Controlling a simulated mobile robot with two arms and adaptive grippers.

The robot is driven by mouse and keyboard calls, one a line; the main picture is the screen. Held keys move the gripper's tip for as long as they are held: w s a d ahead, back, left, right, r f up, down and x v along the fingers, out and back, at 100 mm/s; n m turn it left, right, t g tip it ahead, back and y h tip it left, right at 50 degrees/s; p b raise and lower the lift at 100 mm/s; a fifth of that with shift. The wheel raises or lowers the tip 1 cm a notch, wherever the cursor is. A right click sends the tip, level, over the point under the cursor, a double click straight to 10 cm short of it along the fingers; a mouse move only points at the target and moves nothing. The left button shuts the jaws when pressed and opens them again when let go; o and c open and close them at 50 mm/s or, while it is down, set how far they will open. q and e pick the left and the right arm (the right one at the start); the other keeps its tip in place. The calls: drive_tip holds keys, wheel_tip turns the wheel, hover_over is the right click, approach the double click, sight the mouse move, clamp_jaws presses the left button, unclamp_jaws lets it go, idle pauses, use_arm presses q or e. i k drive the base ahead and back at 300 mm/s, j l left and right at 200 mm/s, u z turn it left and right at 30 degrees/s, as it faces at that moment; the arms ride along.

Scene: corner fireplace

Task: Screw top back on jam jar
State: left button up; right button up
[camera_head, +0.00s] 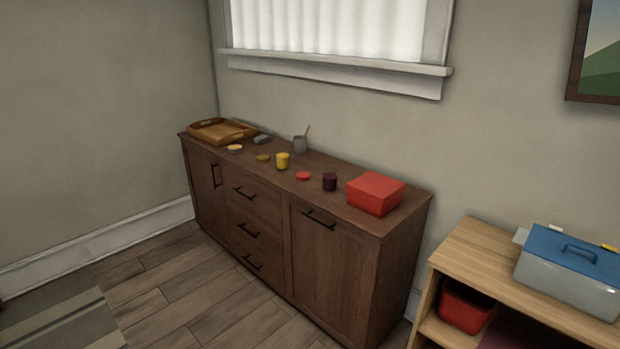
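On the dark wood sideboard (330,210) stands a small dark purple jar (329,182), upright, perhaps the jam jar. A flat red disc that looks like a lid (303,176) lies just left of it, apart from it. A yellow jar (283,160) stands further left, with a flat olive-brown disc (263,158) beside it. Which disc belongs to which jar cannot be told at this size. Neither of my grippers shows in the head view.
A red box (375,193) stands right of the purple jar. A grey cup (300,145) with a stick, a dark grey item (261,140), a yellow-topped disc (235,149) and a wooden tray (222,131) are further left. A light wood shelf (465,247) holds a blue-lidded box (568,275). Floor before the sideboard is clear.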

sight(329, 176)
drive_tip(key=i+j+z, duration=0.2)
drive_tip(key=i, duration=0.5)
drive_tip(key=i+j+z, duration=0.2)
drive_tip(key=i+j, duration=0.15)
drive_tip(key=i, duration=0.4)
drive_tip(key=i+j+z, duration=0.25)
drive_tip(key=i+j, duration=0.2)
drive_tip(key=i, duration=0.2)
drive_tip(key=i+j+z, duration=0.2)
drive_tip(key=i+j, duration=0.4)
